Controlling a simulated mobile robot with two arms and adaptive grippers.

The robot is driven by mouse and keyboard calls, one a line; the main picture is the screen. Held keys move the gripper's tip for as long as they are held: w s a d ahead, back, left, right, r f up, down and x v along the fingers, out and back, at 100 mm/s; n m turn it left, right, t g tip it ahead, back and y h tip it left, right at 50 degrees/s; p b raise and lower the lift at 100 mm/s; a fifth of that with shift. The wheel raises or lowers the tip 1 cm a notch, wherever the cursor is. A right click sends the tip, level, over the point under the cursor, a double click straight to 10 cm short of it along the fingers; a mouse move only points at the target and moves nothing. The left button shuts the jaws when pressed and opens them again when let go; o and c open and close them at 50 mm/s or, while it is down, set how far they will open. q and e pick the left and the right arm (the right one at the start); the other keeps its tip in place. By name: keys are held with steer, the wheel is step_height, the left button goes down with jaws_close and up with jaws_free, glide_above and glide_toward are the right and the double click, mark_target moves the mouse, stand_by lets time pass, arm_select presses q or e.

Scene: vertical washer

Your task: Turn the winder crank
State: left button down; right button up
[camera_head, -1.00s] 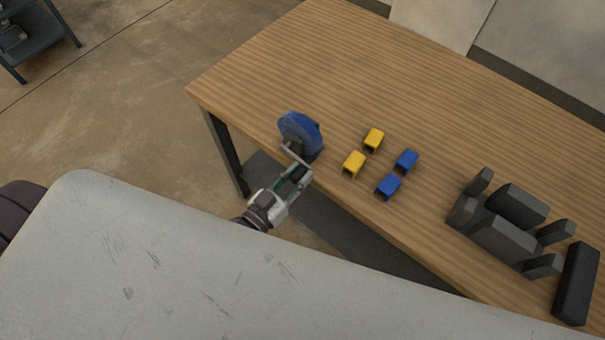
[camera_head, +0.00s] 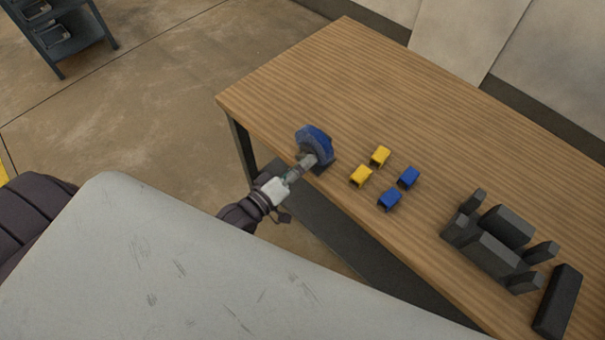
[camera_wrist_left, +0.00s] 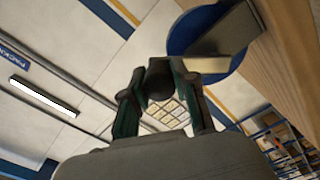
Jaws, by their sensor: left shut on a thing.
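The winder is a blue disc (camera_head: 315,138) with a grey crank arm, standing at the near left edge of the wooden table (camera_head: 345,75). My left gripper (camera_head: 303,167) is at the crank on the winder's near side, shut on the crank handle. In the left wrist view the blue disc (camera_wrist_left: 183,36) shows behind the grey crank arm (camera_wrist_left: 222,45), and the dark handle (camera_wrist_left: 159,80) sits between the fingers of my left gripper (camera_wrist_left: 160,88). My right gripper is not in view.
Two yellow blocks (camera_head: 361,176) and two blue blocks (camera_head: 389,199) lie right of the winder. Dark grey fixtures (camera_head: 495,250) stand farther right. A dark shelf (camera_head: 65,35) is on the floor at the far left. The table's back is clear.

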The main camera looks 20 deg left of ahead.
mark_target(295, 156)
arm_select(q)
steer(key=shift+w+a+r+n, duration=0.25)
steer(key=shift+a+r+n, duration=0.25)
steer(key=shift+n, duration=0.5)
steer(key=shift+w+a+r+n+b, duration=0.15)
steer(key=shift+w+a+n+b, duration=0.35)
steer(key=shift+n, duration=0.75)
steer(key=shift+s+a+r+n+b, duration=0.1)
steer(key=shift+a+n+b, duration=0.15)
steer(key=shift+a+n, duration=0.8)
steer(key=shift+w+a+r+n+b, duration=0.15)
steer(key=shift+w+a+n+b, duration=0.25)
steer(key=shift+n, duration=1)
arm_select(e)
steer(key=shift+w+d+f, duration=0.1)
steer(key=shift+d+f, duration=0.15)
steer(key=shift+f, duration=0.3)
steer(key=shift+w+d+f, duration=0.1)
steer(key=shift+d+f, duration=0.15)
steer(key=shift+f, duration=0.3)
arm_select(q)
steer(key=shift+s+a, duration=0.1)
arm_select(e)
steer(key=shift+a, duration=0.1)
arm_select(q)
steer(key=c, duration=0.9)
jaws_free()
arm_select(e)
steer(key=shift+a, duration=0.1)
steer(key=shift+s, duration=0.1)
